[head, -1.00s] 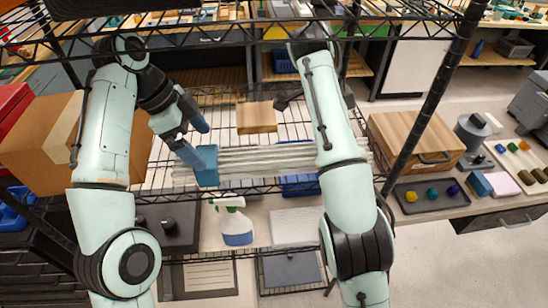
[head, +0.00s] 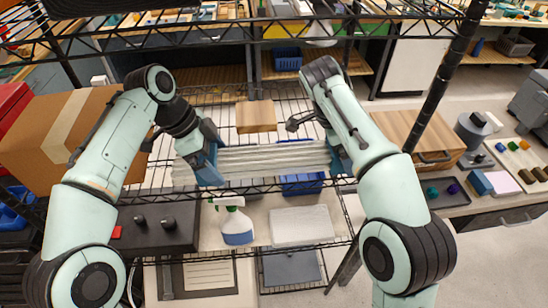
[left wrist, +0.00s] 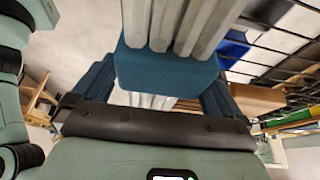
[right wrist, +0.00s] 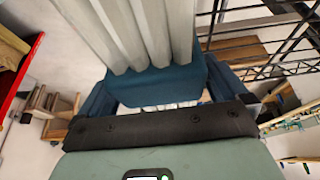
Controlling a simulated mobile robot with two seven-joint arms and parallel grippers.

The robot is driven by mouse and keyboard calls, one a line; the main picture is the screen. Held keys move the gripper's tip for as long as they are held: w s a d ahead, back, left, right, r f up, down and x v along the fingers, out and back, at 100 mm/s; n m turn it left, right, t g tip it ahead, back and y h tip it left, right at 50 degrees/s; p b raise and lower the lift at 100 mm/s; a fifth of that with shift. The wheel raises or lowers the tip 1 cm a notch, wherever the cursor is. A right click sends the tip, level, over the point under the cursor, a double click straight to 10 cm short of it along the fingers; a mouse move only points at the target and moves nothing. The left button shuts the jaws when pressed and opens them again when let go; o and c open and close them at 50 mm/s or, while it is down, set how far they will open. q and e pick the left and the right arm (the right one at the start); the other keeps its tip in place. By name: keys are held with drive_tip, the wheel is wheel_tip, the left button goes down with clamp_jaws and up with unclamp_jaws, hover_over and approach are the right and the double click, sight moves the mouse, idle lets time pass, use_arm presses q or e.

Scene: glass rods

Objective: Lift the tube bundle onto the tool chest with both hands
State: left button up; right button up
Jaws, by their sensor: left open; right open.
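The tube bundle (head: 265,158), several long pale tubes with blue end pieces, lies across the wire shelf in the head view. My left gripper (head: 207,160) is at its left end. In the left wrist view the open fingers stand either side of the blue end piece (left wrist: 165,68). My right gripper (head: 338,152) is at the right end; in the right wrist view its open fingers flank the other blue end piece (right wrist: 155,86). Finger contact cannot be told. The tool chest (head: 402,128), apparently the wood-grained box with a dark handle, stands right of the shelf.
A wooden block (head: 256,117) lies behind the bundle. A cardboard box (head: 55,150) stands at the left. A black shelf post (head: 437,90) rises by the chest, and a wire shelf edge (head: 250,22) crosses above. A spray bottle (head: 236,225) stands below in front.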

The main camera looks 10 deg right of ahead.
use_arm(q)
drive_tip(key=shift+d+f, duration=0.1)
drive_tip(key=shift+f, duration=0.2)
use_arm(e)
drive_tip(key=shift+d+f, duration=0.1)
drive_tip(key=shift+f, duration=0.2)
use_arm(q)
drive_tip(key=c, duration=1.8)
use_arm(e)
drive_tip(key=c, duration=1.8)
use_arm(q)
drive_tip(key=shift+r, duration=0.1)
drive_tip(key=shift+c, duration=0.2)
use_arm(e)
drive_tip(key=shift+c, duration=0.2)
drive_tip(key=shift+r, duration=0.1)
